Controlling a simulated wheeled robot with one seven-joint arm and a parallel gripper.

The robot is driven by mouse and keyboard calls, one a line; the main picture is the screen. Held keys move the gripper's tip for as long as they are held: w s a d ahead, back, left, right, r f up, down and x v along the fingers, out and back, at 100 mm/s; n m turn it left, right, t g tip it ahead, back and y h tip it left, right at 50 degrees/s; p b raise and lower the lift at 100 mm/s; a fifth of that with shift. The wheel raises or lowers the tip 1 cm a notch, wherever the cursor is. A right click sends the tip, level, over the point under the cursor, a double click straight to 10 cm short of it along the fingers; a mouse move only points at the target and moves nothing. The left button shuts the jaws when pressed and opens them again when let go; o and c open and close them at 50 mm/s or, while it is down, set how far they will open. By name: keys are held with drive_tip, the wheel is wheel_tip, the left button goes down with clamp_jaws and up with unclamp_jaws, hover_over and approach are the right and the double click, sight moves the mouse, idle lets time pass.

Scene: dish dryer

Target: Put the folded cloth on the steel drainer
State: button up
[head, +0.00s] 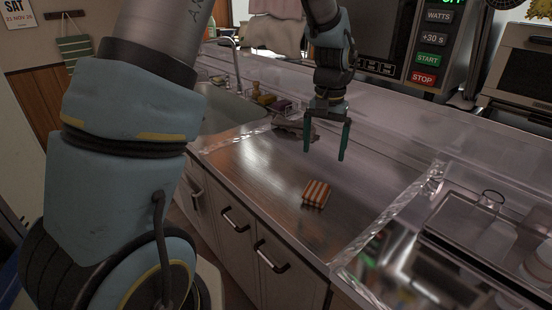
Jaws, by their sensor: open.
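The folded cloth (316,194), with orange-brown and cream stripes, lies flat on the steel drainer (258,165), towards its front edge. The drainer is the brushed metal surface beside the sink. My gripper (324,152) hangs above the drainer, pointing down with its two dark teal fingers apart. It is empty. In the picture the fingertips are above the cloth and apart from it.
The sink (220,108) with its tap (236,62) is at the back left. A microwave (420,45) stands behind at the right. A clear-lidded container (480,215) stands at the right. Drawer handles (236,220) stick out below the counter front.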

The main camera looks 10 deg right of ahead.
drive_tip(key=w+a+r+n, duration=0.1)
drive_tip(key=a+r+n, duration=0.15)
drive_tip(key=a, duration=1.65)
drive_tip(key=s+a+n+t, duration=0.1)
drive_tip(key=s+a+n, duration=0.3)
drive_tip(key=a, duration=0.8)
drive_tip(key=shift+s+f+t, duration=0.3)
drive_tip(key=shift+s+f, duration=0.1)
drive_tip(key=shift+s, duration=0.65)
